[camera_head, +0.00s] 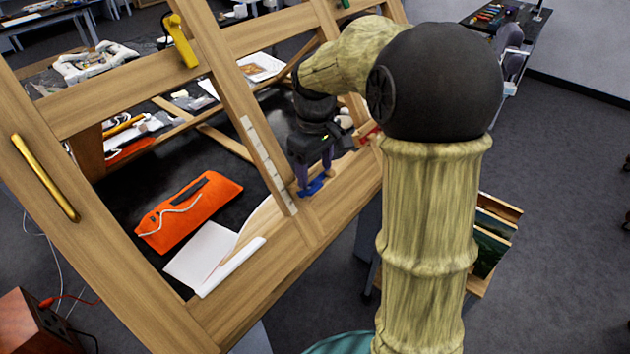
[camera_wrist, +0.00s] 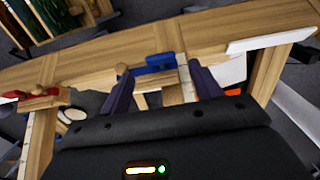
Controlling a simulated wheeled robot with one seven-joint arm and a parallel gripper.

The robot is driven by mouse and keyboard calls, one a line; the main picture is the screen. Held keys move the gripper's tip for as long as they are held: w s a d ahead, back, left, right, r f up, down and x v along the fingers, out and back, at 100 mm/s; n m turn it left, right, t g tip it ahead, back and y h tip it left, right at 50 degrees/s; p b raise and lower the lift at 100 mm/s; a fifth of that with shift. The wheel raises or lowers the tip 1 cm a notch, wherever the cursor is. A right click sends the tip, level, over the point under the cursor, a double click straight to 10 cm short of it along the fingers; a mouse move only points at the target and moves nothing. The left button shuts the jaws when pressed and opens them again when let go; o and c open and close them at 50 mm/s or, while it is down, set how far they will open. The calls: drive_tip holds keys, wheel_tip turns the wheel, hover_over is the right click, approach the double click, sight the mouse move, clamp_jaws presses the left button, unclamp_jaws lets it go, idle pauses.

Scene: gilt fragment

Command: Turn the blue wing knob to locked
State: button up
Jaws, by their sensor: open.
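The blue wing knob (camera_head: 314,187) sits on the wooden frame, below my gripper in the head view. It also shows in the wrist view as a blue piece (camera_wrist: 160,63) beside a small wooden block (camera_wrist: 178,93). My gripper (camera_head: 314,178) has dark purple fingers pointing down at the frame. In the wrist view my gripper (camera_wrist: 161,72) is open, with one finger on each side of the blue knob. Nothing is clearly held. Whether the fingers touch the knob, and any locked marking, I cannot tell.
A red part (camera_head: 368,131) sits on the frame to the right. A yellow handle (camera_head: 181,41) and a brass handle (camera_head: 44,178) are on other beams. An orange pouch (camera_head: 190,212) and white paper (camera_head: 203,257) lie inside the frame.

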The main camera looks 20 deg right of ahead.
sight(315, 187)
drive_tip(key=shift+f, duration=2.25)
drive_tip(key=c, duration=1)
